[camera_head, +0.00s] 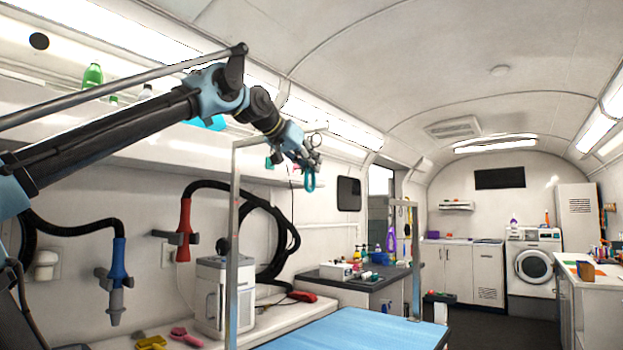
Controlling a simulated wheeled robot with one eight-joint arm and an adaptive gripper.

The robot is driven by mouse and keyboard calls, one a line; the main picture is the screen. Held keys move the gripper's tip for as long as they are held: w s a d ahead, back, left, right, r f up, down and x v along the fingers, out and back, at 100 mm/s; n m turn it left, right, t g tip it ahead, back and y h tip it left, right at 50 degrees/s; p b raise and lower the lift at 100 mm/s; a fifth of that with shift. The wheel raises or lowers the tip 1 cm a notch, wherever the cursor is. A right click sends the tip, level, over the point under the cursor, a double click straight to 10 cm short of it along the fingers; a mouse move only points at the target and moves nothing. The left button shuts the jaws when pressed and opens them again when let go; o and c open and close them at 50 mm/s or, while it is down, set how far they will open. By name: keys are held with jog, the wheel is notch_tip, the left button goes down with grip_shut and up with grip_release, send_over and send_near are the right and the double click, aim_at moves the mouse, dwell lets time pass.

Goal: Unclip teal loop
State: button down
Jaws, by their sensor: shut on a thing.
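The teal loop (310,181) hangs just below my gripper (309,162), near the free end of the silver overhead bar (280,137) of a grooming post. My gripper is at the top of the loop and is shut on it. The fingers are small and dark here and partly cover the loop's upper end. I cannot tell whether the loop is still fastened to the bar.
The silver post (233,250) stands left of my gripper, and a second post (416,260) stands to the right. The blue table top (355,330) lies below. A white dryer unit (211,290) and hoses line the left wall. The right aisle is free.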

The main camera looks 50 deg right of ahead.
jog(key=shift+s+a, duration=0.1)
jog(key=shift+a, duration=1.25)
jog(key=shift+a, duration=0.1)
jog(key=v, duration=0.4)
jog(key=shift+a+f, duration=0.1)
jog(key=shift+f, duration=0.15)
